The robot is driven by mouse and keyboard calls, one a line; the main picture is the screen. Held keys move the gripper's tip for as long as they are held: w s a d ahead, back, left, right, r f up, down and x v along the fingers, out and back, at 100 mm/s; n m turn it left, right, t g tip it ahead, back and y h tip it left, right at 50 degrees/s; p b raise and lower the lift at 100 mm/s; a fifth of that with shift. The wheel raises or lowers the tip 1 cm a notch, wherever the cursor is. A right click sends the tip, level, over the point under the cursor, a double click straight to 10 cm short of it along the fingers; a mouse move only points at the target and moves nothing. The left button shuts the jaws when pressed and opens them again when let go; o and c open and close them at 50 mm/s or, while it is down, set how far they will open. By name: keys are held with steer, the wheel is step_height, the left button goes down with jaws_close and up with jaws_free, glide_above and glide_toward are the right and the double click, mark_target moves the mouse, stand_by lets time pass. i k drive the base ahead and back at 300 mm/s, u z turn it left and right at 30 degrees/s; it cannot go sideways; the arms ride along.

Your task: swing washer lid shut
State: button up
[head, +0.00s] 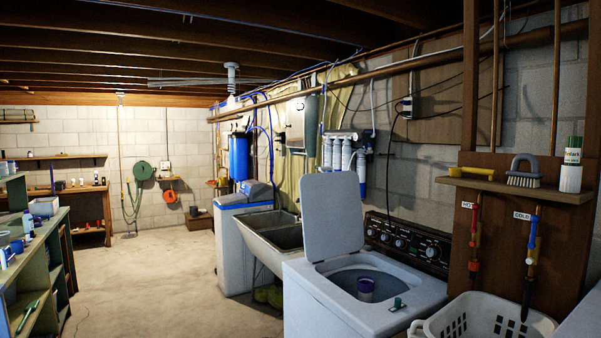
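The white top-loading washer (319,297) stands at the lower right of the head view. Its lid (332,214) is open and stands upright at the left side of the tub opening. The open tub (347,277) shows, with a purple-topped cup-like thing (366,289) in it. A small green-topped item (397,304) rests on the washer's front right rim. The control panel (405,240) with dark face and knobs is behind the tub. My gripper is not in this view.
A white laundry basket (484,318) sits right of the washer. A grey double sink (258,237) and a white softener cabinet (232,250) stand to its left. Shelves (38,262) line the left side. The concrete floor (150,285) between is clear.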

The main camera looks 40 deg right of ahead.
mark_target(332, 219)
steer(key=z, duration=0.05)
steer(key=k, duration=0.35)
steer(key=z, duration=0.45)
steer(key=i, duration=0.95)
steer(key=z, duration=0.4)
steer(key=i, duration=1.5)
steer(key=u, duration=1.1)
steer(key=i, duration=0.65)
steer(key=u, duration=0.4)
